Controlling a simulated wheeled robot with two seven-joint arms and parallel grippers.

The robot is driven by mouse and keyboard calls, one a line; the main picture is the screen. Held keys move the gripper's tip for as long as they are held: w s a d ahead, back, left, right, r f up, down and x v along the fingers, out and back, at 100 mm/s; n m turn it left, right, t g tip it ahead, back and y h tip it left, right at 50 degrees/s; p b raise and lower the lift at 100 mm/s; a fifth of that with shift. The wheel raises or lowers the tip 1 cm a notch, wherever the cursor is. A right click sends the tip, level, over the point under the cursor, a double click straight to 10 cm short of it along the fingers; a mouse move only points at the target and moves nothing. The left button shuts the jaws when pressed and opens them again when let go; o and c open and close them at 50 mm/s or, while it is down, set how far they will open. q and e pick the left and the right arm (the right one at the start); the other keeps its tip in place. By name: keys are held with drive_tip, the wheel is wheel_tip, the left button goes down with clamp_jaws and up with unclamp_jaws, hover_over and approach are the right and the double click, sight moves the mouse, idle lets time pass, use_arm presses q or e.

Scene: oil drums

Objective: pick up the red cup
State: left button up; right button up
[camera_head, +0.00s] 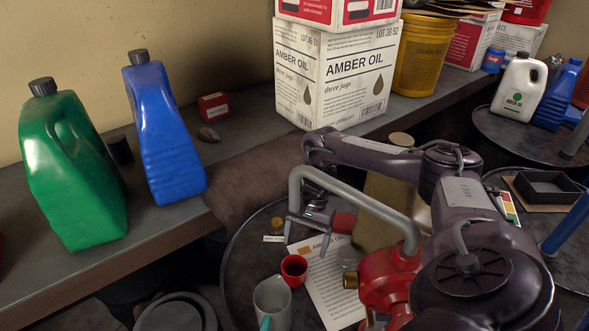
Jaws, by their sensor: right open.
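The red cup (294,269) stands upright on the round dark drum top (245,262), at the lower middle of the view. A larger grey mug (272,300) stands just in front of it. My right arm reaches in from the right, and my right gripper (308,222) is above and beyond the red cup, apart from it. The gripper is open and partly hidden behind a bent grey pipe. No cup is between its fingers. My left gripper is not in view.
The grey pipe (345,189) and its red pump body (388,277) stand close to the right of the cup. A printed sheet (327,290) lies beside it. A bench at the back holds green (70,165) and blue (163,130) jugs and an Amber Oil box (335,80).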

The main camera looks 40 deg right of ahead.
drive_tip(key=p, duration=0.1)
hover_over(294, 272)
drive_tip(key=d, duration=0.1)
drive_tip(key=shift+s+r, duration=0.25)
drive_tip(key=shift+s, duration=0.05)
drive_tip(key=shift+s+a, duration=0.1)
drive_tip(key=shift+a, duration=0.2)
drive_tip(key=shift+a+f, duration=0.15)
drive_tip(key=p+x, duration=0.1)
drive_tip(key=x, duration=0.3)
drive_tip(key=shift+s+f+p, duration=0.1)
drive_tip(key=shift+f+p, duration=0.05)
drive_tip(key=shift+p, duration=0.15)
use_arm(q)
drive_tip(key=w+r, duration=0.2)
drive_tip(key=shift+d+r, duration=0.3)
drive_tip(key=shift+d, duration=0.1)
use_arm(e)
drive_tip(key=shift+a+f, duration=0.2)
drive_tip(key=shift+f, duration=0.15)
drive_tip(key=shift+c, duration=0.3)
drive_tip(key=c, duration=1)
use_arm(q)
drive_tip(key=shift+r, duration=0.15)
use_arm(e)
drive_tip(key=shift+d+r, duration=0.1)
